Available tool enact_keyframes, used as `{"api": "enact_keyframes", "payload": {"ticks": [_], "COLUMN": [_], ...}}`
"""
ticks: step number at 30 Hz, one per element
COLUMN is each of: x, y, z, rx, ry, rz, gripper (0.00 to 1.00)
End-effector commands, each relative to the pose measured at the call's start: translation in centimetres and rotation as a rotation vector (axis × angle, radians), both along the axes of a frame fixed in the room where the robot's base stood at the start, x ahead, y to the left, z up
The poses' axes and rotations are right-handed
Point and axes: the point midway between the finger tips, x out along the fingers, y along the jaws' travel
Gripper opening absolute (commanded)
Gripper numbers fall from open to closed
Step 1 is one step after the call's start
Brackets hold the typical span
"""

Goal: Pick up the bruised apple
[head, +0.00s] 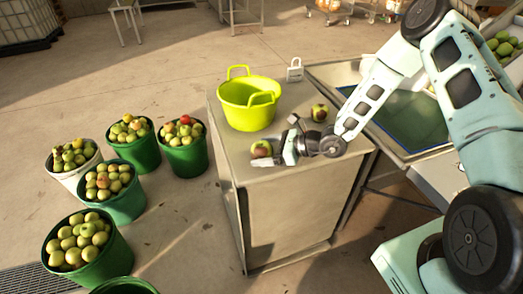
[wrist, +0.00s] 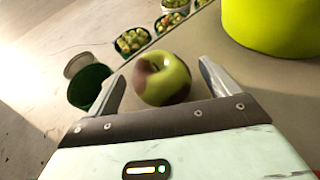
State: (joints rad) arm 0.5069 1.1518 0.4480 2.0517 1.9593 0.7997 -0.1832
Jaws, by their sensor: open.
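A green apple with a brown patch on its left side (wrist: 162,80) sits on the cabinet top, near its left edge. It also shows in the head view (head: 261,147), partly hidden by my gripper. My gripper (head: 270,158) is low over the cabinet top and open. In the wrist view the fingers of my gripper (wrist: 160,78) stand to the left and right of this apple, with gaps visible on both sides. A second apple, reddish and green with a dark area (head: 319,112), sits farther back right on the same top.
The cabinet top (head: 230,165) also bears a yellow-green two-handled tub (head: 247,108) behind the apple and a small white padlock-shaped object (head: 295,72). Green buckets of apples (head: 88,245) stand on the floor to the left. A basin (head: 410,135) adjoins at right.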

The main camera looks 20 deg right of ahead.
Motion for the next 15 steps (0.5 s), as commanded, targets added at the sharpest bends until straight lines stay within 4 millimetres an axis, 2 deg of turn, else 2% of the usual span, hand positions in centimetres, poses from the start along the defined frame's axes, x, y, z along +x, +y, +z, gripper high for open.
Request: {"api": "enact_keyframes", "payload": {"ticks": [6,14,15], "x": [1.6,1.8,1.8], "y": [2.1,2.3,2.3], "z": [-1.0,-1.2,-1.2], "rx": [0.000,0.000,0.000], "ry": [0.000,0.000,0.000], "rz": [0.001,0.000,0.000], "gripper": [0.87,0.87,0.81]}}
